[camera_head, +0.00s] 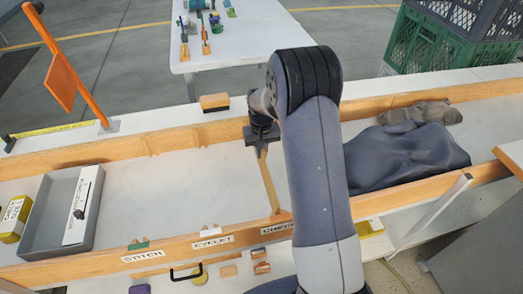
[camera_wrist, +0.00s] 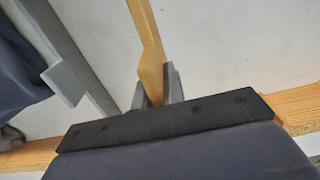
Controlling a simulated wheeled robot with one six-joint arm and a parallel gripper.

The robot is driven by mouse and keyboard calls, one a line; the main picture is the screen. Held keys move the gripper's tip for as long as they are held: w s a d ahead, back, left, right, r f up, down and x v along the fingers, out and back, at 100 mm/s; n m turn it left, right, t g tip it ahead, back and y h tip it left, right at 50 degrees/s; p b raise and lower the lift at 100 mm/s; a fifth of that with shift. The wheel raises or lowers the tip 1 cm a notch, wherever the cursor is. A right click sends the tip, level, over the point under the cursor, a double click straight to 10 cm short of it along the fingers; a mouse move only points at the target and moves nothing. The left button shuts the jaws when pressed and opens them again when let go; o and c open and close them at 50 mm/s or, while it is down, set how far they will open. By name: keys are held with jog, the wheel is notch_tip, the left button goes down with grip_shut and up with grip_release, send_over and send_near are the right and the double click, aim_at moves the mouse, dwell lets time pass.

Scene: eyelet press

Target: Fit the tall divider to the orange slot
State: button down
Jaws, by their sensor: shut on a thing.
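My gripper (camera_head: 262,140) is shut on the tall divider (camera_head: 269,182), a narrow light-wood strip. In the head view the divider slants down from the jaws toward the front rail, its lower end near the CHECK label (camera_head: 277,228). I cannot tell whether that end touches the rail. In the wrist view the divider (camera_wrist: 148,45) runs up from between the grey jaws (camera_wrist: 156,88) and bends partway. I cannot pick out the orange slot with certainty; my arm covers part of the front rail.
The long trough has wooden rails (camera_head: 180,246). Its middle floor (camera_head: 160,200) is clear. A grey tray (camera_head: 48,240) stands left, an orange post (camera_head: 70,65) behind it. A dark cloth heap (camera_head: 405,160) lies right of my arm. A white strut (camera_head: 430,208) leans nearby.

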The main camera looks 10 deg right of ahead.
jog(key=shift+f+b, duration=1.55)
jog(key=shift+f, duration=0.65)
jog(key=c, duration=1.4)
grip_release()
jog(key=shift+r, duration=0.1)
jog(key=shift+r+p, duration=1.6)
jog(key=shift+r, duration=0.85)
